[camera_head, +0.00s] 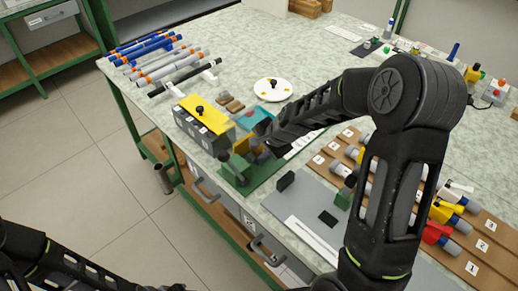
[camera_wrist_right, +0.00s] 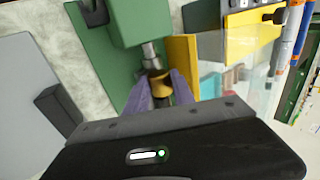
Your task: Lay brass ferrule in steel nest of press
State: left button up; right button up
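The brass ferrule (camera_wrist_right: 157,87) shows in the right wrist view between the two purple-grey fingers of my right gripper (camera_wrist_right: 160,84), which appear shut on it. A grey steel cylinder (camera_wrist_right: 150,56) of the green press (camera_wrist_right: 140,22) stands right at the ferrule; I cannot tell whether they touch. The steel nest cannot be made out separately. In the head view the press (camera_head: 238,168) stands at the table's front edge, and my right gripper (camera_head: 259,147) reaches to it, its fingertips partly hidden. My left arm is at the lower left; its gripper is not visible.
A grey box with a yellow top (camera_head: 207,114) stands left of the press. Blue, grey and black rods (camera_head: 165,65) lie on a rack at the far left. A grey mat (camera_head: 300,206) and numbered brown boards (camera_head: 485,240) lie right. A white plate (camera_head: 272,90) sits behind.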

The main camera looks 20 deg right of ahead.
jog(key=shift+o, duration=0.3)
jog(key=shift+s+d+f, duration=0.1)
jog(key=shift+s+f, duration=0.25)
jog(key=shift+s, duration=0.2)
jog(key=p+v, duration=0.1)
jog(key=v, duration=0.6)
jog(key=shift+w+r, duration=0.25)
jog(key=shift+r, duration=0.35)
